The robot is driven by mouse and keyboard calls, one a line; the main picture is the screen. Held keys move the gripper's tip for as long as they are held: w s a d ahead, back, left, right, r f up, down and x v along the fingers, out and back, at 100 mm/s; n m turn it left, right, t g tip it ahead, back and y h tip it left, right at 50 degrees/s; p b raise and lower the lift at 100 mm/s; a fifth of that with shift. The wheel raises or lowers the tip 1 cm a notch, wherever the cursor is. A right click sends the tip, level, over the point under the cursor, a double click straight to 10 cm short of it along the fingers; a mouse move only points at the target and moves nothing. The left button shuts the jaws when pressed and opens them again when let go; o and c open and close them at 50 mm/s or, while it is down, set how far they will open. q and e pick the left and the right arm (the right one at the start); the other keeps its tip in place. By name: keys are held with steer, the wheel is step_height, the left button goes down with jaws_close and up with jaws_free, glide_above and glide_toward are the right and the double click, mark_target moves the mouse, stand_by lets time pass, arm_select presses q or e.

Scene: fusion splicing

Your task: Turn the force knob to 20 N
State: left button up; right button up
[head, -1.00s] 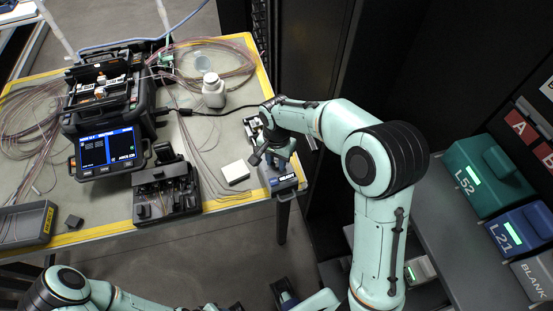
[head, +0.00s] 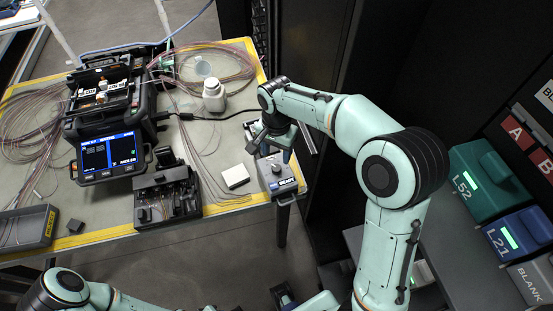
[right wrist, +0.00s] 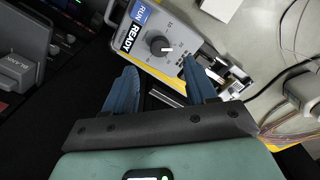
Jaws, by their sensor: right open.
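The force knob (right wrist: 158,46) is a dark round knob with a white pointer mark on the face of a grey tester. My left gripper is out of view.
A white block (head: 235,176) lies left of the tester. Coloured bins (head: 490,180) stand on a shelf at right.

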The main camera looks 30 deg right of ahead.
step_height(320, 180, up, 6)
steer(key=shift+r+p, duration=0.2)
steer(key=shift+p, duration=0.2)
stand_by(0.4)
